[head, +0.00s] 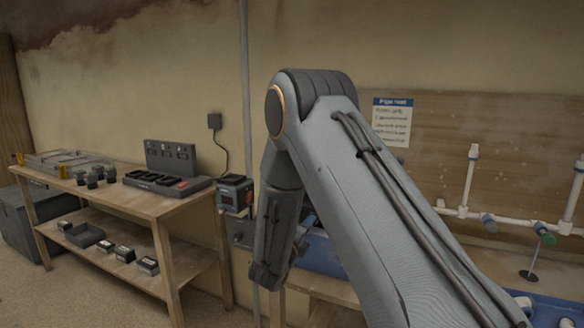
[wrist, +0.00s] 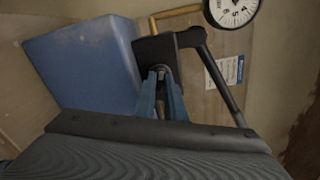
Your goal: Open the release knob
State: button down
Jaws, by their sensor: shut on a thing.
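In the wrist view, the two blue-grey fingers of my gripper (wrist: 161,92) point at a black block with a lever. They are shut on a small grey knob (wrist: 160,73) at the block's near face, which I take to be the release knob. The fingers hide part of it, and how far it is turned cannot be told. The black block (wrist: 154,49) carries a long dark lever (wrist: 222,82) slanting down to the right. In the head view my arm covers the middle, and the knob and my fingertips are hidden.
A pressure gauge (wrist: 232,8) is above the block, and a blue box (wrist: 84,66) stands at its left. In the head view, a wooden bench (head: 130,200) with chargers and tools is at left. White pipes (head: 505,222) and a printed sign (head: 392,122) are at right.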

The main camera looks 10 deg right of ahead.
jog(key=shift+n+p, duration=0.3)
jog(key=shift+n, duration=0.7)
jog(key=shift+n+p, duration=0.6)
jog(key=shift+n, duration=0.6)
jog(key=c, duration=1.8)
grip_release()
jog(key=shift+o, duration=0.2)
jog(key=shift+s+a, duration=0.1)
jog(key=p+v, duration=0.3)
jog(key=v, duration=0.8)
jog(key=shift+s+a+p, duration=0.2)
jog(key=shift+s+p, duration=0.1)
jog(key=shift+s, duration=0.05)
jog(key=shift+d, duration=0.1)
